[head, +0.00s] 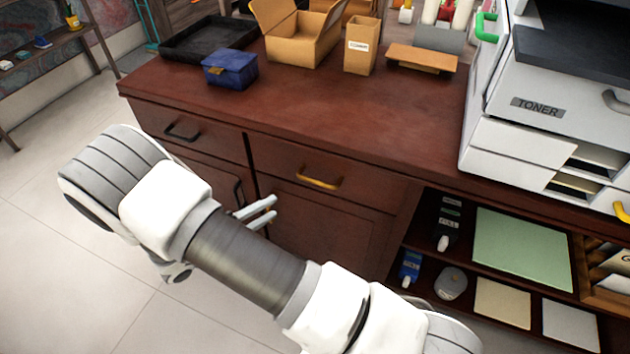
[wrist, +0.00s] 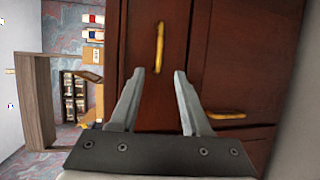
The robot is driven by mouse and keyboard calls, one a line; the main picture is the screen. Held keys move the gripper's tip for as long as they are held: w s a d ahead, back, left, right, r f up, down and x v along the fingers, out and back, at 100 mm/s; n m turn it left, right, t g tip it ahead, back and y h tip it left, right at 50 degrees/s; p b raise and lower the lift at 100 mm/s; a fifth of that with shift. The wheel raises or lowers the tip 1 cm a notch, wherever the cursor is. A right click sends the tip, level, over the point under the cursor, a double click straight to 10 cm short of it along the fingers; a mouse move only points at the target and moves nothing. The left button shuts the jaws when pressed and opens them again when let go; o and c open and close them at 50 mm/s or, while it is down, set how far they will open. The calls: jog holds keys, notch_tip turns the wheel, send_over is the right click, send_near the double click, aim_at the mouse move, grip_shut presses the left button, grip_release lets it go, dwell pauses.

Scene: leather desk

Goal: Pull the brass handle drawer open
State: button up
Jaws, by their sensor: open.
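The drawer with the brass handle (head: 318,179) is in the upper middle of the dark red desk front (head: 340,155) in the head view; its front looks flush with the desk. My gripper (head: 275,207) is left of and below that handle, apart from it, in front of the lower doors. Its two fingers are spread and empty. In the wrist view my gripper (wrist: 159,72) points at dark red panels. An upright brass-coloured handle (wrist: 159,47) shows just beyond the fingertips, and a level one (wrist: 226,115) to the right. I cannot tell which matches the head view's handle.
A drawer with a black handle (head: 182,132) is to the left. Open shelves with a green sheet (head: 522,247) are to the right. A blue box (head: 230,69), an open carton (head: 300,40) and a toner printer (head: 537,106) stand on the desktop. The floor at left is clear.

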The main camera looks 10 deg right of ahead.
aim_at(318, 181)
jog(key=b+x, duration=0.3)
jog(key=x, duration=1.4)
jog(key=shift+s, duration=0.1)
grip_shut()
dwell(0.7)
